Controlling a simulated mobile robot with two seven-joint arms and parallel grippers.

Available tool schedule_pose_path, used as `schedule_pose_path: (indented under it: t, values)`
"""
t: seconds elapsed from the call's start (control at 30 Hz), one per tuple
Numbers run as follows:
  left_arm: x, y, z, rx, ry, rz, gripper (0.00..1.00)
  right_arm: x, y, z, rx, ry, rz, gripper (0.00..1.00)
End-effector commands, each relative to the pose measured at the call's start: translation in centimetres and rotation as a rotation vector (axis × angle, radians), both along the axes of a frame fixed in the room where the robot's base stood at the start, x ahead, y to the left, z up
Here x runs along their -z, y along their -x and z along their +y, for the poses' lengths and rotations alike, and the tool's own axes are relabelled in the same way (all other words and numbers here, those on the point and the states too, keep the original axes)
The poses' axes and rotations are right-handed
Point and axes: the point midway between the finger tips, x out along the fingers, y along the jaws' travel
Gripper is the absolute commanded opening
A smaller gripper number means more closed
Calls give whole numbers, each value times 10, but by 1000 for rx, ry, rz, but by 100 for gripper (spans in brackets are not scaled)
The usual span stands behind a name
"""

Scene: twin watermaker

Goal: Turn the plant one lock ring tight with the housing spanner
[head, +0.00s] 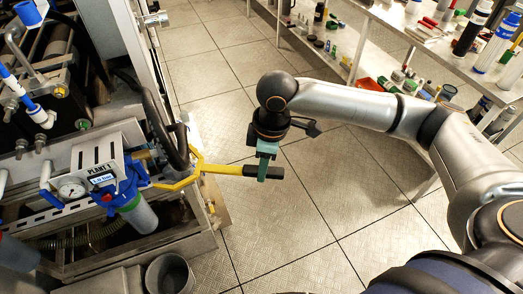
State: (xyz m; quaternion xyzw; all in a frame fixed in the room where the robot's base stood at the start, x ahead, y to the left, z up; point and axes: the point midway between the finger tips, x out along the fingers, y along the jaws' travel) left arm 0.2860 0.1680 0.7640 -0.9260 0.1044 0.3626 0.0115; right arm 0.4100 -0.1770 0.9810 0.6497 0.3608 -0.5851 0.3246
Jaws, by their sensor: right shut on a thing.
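I cannot tell whether the hook is seated on the ring. My right gripper (263,171) is shut on the spanner's handle, close to its black grip. My left gripper is not in view.
A pressure gauge (71,188) sits left of the housing. A black hose loop (163,127) rises just behind the spanner's head. A grey bucket (169,275) stands below. Shelves (390,35) with bottles and tools line the right back. The tiled floor between is clear.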

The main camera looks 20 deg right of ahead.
Motion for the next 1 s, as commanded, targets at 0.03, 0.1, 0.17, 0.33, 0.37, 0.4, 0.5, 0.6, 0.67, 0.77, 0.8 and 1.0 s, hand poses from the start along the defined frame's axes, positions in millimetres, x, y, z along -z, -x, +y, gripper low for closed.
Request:
schedule_pose_path:
  t: [0.03, 0.1, 0.17, 0.33, 0.37, 0.4, 0.5, 0.6, 0.67, 0.77, 0.8, 1.0]
  values:
    - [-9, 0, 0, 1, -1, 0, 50, -6, -2, 1, -53, -4, -2, 0]
    - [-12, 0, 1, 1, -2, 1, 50, -6, -4, 2, -115, -11, -6, 0]
    - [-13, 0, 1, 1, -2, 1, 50, -5, -5, 2, -151, -14, -7, 0]
    - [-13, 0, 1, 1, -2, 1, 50, -2, -6, 5, -190, -17, -9, 0]
    - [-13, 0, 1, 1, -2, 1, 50, -2, -6, 6, -190, -17, -8, 0]
    - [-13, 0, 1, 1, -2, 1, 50, -1, -7, 7, -190, -17, -8, 0]
    - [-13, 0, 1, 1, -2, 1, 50, 2, -9, 13, -189, -17, -8, 0]
    - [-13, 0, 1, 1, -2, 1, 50, 4, -11, 19, -189, -18, -9, 0]
    - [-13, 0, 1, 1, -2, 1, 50, 6, -13, 22, -189, -18, -10, 0]
    - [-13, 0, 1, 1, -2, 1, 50, 10, -15, 28, -189, -18, -10, 0]
    - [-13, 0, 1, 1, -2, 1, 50, 11, -16, 30, -189, -18, -10, 0]
    - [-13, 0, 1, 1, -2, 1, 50, 14, -18, 36, -186, -18, -9, 0]
